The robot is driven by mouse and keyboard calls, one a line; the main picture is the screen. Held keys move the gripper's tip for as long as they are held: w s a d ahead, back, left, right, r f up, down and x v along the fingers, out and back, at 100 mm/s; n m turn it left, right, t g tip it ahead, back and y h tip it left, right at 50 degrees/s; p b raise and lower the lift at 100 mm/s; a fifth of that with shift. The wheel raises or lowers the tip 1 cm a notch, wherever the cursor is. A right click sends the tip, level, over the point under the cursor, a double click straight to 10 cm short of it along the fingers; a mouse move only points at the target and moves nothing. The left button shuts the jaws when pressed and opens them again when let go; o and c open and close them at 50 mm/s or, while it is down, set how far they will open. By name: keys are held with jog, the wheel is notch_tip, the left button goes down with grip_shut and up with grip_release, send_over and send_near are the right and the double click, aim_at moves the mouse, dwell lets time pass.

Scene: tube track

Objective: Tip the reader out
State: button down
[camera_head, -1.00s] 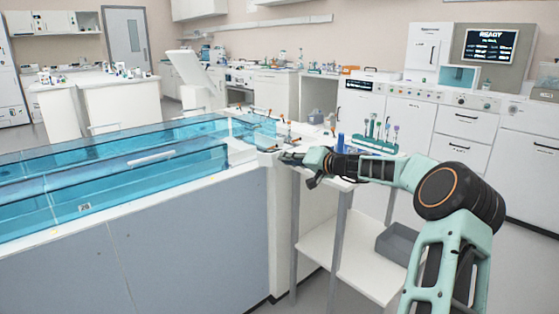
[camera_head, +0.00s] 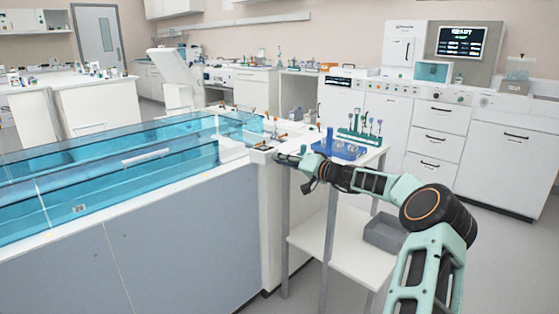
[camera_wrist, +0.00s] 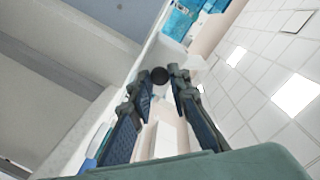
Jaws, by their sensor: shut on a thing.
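My gripper (camera_head: 279,158) is at the near right end of the tube track (camera_head: 150,158), which has clear blue covers. In the wrist view my gripper (camera_wrist: 160,84) has its fingertips on either side of a small dark round knob (camera_wrist: 159,75), and they are closed on it. The fingers hide part of it, and I cannot tell whether it belongs to the reader. I cannot make out the reader for sure in either view. Small orange-topped parts (camera_head: 267,118) stand on the track end behind my gripper.
A white side table with a lower shelf (camera_head: 325,250) stands under my arm. It holds a blue tray (camera_head: 340,150) and a green rack (camera_head: 358,136) of tools; a grey bin (camera_head: 386,234) sits on the shelf. White cabinets (camera_head: 430,140) line the back. Floor is clear at right.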

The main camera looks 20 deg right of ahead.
dwell(0.3)
jog(key=c, duration=1.8)
grip_release()
jog(key=v, duration=1.2)
